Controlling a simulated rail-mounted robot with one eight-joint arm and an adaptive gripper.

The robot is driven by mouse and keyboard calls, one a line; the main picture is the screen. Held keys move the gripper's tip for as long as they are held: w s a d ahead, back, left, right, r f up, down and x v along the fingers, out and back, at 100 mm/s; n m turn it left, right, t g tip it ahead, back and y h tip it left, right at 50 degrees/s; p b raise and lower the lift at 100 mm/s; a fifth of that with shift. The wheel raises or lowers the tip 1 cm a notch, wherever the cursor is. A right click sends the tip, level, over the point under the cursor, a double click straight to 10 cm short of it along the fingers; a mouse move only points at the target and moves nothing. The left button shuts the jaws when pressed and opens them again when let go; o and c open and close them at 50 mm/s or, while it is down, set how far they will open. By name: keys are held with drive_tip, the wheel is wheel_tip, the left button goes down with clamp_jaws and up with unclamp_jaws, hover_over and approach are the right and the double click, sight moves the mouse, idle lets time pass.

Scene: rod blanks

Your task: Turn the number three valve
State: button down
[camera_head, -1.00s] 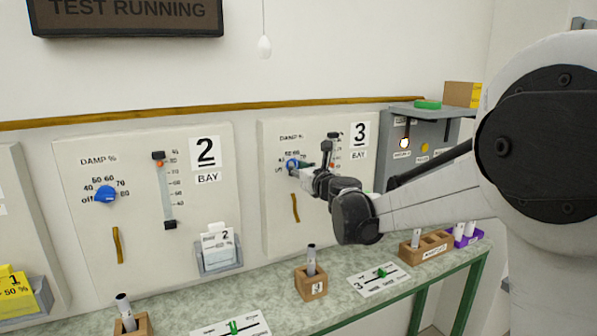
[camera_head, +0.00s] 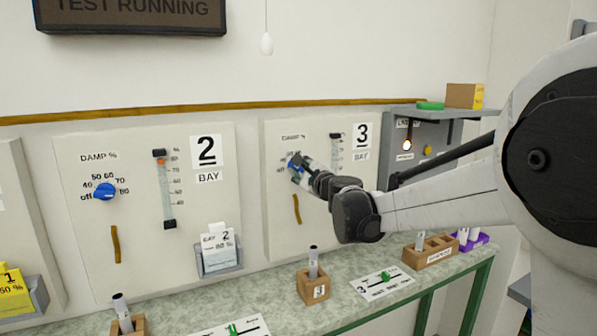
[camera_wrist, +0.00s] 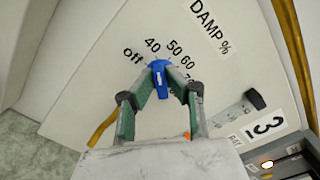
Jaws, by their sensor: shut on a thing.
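The blue DAMP % knob (camera_head: 292,166) is on the bay 3 panel (camera_head: 278,225), left of that panel's slider. My gripper (camera_head: 298,168) is at the knob and partly covers it in the head view. In the wrist view my gripper (camera_wrist: 160,88) has its green-lined fingers shut on the blue knob (camera_wrist: 159,76), one on each side. The knob's narrow end points up toward the 40 and 50 marks there, but the exact setting is hard to tell. The number 3 label (camera_wrist: 268,125) is at the right in that view.
The bay 3 slider (camera_head: 335,155) is just right of my gripper; its black end (camera_wrist: 254,99) shows in the wrist view. A similar bay 2 panel (camera_head: 140,225) is at left. Below, the bench holds a wooden block with a rod (camera_head: 314,285) and a card (camera_head: 382,283).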

drive_tip(key=n, duration=0.2)
drive_tip(key=n+b, duration=0.1)
drive_tip(key=n, duration=0.1)
drive_tip(key=shift+f+n, duration=0.2)
drive_tip(key=shift+n, duration=0.1)
drive_tip(key=n, duration=0.4)
drive_tip(key=shift+f, duration=0.1)
idle(0.4)
drive_tip(key=c, duration=1.8)
unclamp_jaws()
drive_tip(key=shift+o, duration=0.2)
drive_tip(key=shift+s, duration=0.15)
drive_tip(key=v, duration=1.1)
drive_tip(key=shift+s+d, duration=0.25)
drive_tip(key=shift+s, duration=0.1)
